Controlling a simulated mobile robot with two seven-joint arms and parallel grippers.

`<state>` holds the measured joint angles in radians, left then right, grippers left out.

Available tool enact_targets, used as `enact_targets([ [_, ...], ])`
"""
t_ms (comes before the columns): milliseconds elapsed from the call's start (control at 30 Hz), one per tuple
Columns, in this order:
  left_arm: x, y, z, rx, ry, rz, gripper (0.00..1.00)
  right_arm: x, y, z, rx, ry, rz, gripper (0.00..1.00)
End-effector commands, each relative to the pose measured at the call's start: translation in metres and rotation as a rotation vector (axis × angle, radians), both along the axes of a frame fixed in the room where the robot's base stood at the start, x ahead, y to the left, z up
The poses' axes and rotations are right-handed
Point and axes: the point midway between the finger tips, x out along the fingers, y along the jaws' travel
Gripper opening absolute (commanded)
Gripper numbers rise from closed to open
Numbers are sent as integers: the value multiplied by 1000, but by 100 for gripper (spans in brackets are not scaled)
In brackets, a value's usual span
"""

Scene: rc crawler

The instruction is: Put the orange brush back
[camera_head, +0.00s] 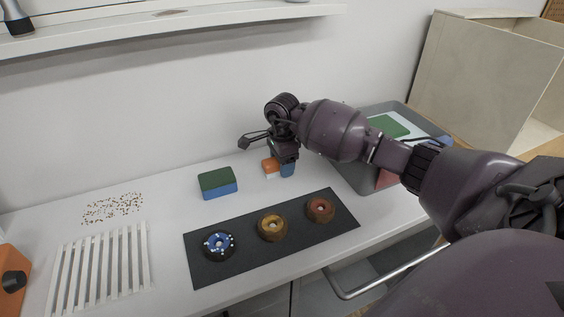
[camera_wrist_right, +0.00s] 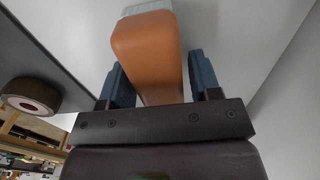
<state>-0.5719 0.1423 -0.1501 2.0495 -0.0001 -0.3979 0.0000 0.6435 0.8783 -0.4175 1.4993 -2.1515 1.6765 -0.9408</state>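The orange brush (camera_head: 269,166) is near the back of the white table, with a pale strip along its lower edge. My right gripper (camera_head: 280,164) points down over it, and one blue finger shows just right of the orange body. In the right wrist view the brush (camera_wrist_right: 147,48) lies between the two blue fingers of the gripper (camera_wrist_right: 162,85), its pale end at the top. The fingers stand apart, one on each side; I cannot tell whether they press on it. My left gripper is not in view.
A green and blue block (camera_head: 218,183) lies left of the brush. A dark mat (camera_head: 212,271) in front carries three round pieces. A white slatted rack (camera_head: 100,268) and an orange box (camera_head: 12,258) are at the left. A grey tray (camera_head: 352,172) is partly behind my right arm.

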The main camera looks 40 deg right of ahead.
Motion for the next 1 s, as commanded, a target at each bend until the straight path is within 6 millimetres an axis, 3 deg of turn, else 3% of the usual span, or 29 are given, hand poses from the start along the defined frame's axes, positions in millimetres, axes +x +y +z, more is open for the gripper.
enact_targets([
  [467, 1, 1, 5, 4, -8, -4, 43, 1, 0, 10, 0, -4, 1, 68],
  [1000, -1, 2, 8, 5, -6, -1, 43, 0, -1, 104, -2, -4, 1, 68],
])
